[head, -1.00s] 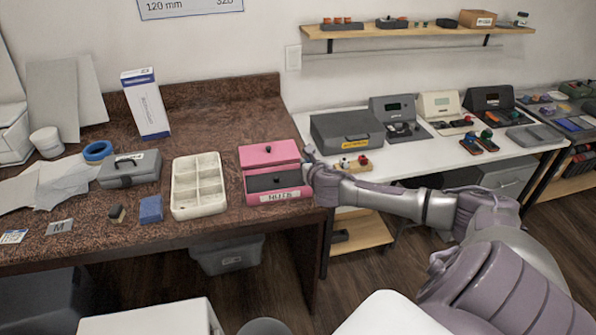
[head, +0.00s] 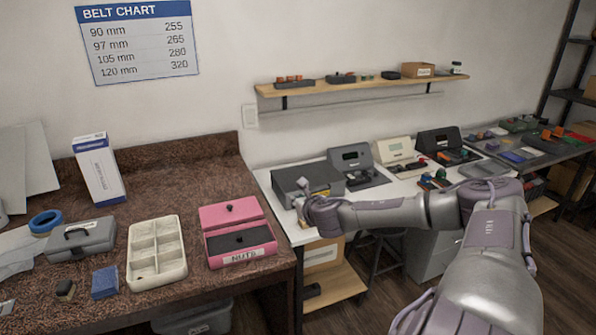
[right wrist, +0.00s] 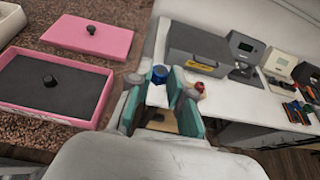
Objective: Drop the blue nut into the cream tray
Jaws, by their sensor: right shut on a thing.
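The cream tray (head: 159,279) stands on the brown speckled bench, left of the pink box, and its compartments look empty. A corner of it shows at the upper left of the right wrist view (right wrist: 9,22). My right gripper (head: 302,206) is just right of the bench's right edge, apart from the tray with the pink box between. In the right wrist view its teal-padded fingers (right wrist: 160,80) are shut on the blue nut (right wrist: 160,74), held at the tips. The nut cannot be made out in the head view. My left gripper is not in view.
The pink box (head: 242,258) labelled NUTS is open, with a dark inside and a black knob-like piece. Its pink lid (head: 232,214) lies behind it. A blue block (head: 105,283) and grey case (head: 80,238) are left of the tray. A white table (head: 385,196) holds several devices.

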